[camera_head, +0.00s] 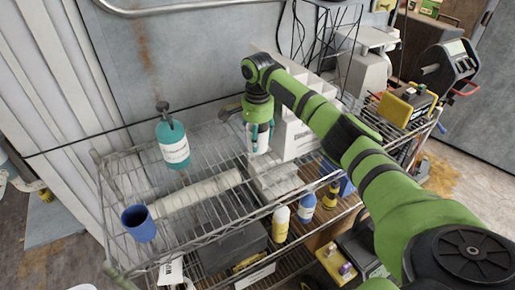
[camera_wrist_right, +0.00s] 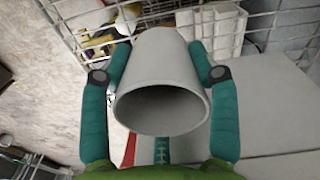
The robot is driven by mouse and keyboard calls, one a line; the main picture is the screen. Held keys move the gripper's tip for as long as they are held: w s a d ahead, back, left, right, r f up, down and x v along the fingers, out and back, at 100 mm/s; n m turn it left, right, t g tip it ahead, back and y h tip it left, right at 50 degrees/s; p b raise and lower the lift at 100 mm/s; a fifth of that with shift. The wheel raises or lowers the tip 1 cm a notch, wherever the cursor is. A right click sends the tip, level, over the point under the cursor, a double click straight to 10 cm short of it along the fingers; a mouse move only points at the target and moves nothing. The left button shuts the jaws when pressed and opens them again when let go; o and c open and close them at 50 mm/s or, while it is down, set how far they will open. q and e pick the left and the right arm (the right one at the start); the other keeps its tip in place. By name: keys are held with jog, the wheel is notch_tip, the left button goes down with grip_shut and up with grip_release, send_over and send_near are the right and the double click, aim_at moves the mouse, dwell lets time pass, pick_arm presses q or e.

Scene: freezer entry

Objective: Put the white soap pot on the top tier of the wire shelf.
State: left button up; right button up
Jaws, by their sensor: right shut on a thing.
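The white soap pot (camera_head: 258,142) is between the fingers of my right gripper (camera_head: 259,124) in the head view. In the right wrist view the pot (camera_wrist_right: 163,85) is tapered, its open mouth faces the camera, and the teal fingers press on its two sides. My right gripper points down over the top tier of the wire shelf (camera_head: 205,150). I cannot tell whether the pot's base touches anything. My left gripper is not in view.
A teal pump bottle (camera_head: 174,145), a blue cup (camera_head: 138,223) and a long white roll (camera_head: 195,191) are on the top tier. White boxes (camera_head: 297,140) stand close right of the pot. Bare wire lies between bottle and pot. Yellow (camera_head: 281,222) and blue (camera_head: 306,207) bottles show lower down.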

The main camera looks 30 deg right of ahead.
jog(key=shift+f+p, duration=0.5)
jog(key=shift+f, duration=2.6)
jog(key=shift+f, duration=0.2)
jog(key=o, duration=1.1)
jog(key=shift+o, duration=0.2)
jog(key=shift+r, duration=0.1)
